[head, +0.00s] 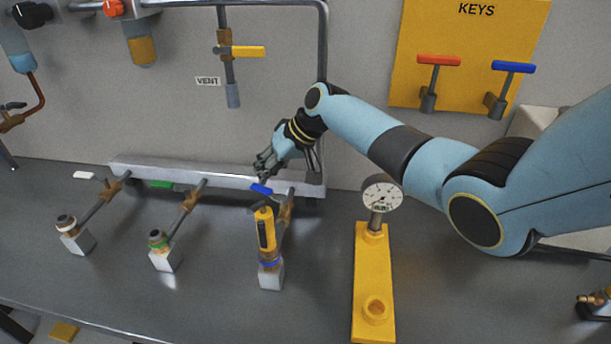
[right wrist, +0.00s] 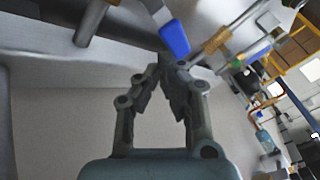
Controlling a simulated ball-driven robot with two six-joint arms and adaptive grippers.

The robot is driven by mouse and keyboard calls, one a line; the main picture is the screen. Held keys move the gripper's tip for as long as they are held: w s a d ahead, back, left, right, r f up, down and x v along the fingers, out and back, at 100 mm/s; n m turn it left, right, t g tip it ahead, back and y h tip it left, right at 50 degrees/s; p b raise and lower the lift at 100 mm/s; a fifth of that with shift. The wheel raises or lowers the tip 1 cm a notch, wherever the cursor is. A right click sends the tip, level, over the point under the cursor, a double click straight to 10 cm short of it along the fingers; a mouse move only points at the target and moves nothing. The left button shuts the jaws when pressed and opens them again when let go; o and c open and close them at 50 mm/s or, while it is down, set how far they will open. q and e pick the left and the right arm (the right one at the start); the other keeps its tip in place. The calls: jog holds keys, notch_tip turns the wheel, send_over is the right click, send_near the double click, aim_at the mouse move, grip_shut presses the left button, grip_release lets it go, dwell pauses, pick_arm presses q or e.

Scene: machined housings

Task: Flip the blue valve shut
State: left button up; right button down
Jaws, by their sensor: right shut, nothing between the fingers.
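The blue valve's handle (head: 262,189) sticks out to the left of its brass body (head: 285,207), on the rightmost of three short pipes running down from the grey manifold (head: 225,178). The handle lies across the pipe. It also shows in the right wrist view (right wrist: 175,38), just beyond the fingertips. My right gripper (head: 264,166) is shut and empty, slightly above and behind the handle in the head view. I cannot tell whether it touches the handle. My left gripper is not in view.
A yellow instrument (head: 265,230) stands on the blue-ringed outlet block (head: 271,276), close in front of the valve. A gauge (head: 382,194) on a yellow stand (head: 373,290) is to the right. Green (head: 161,184) and white (head: 83,175) handles are to the left.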

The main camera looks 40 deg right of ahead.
jog(key=shift+s+a+n+p, duration=0.2)
jog(key=shift+a+n+p, duration=0.1)
jog(key=shift+a, duration=0.95)
jog(key=v, duration=1.2)
jog(key=shift+w+f, duration=0.1)
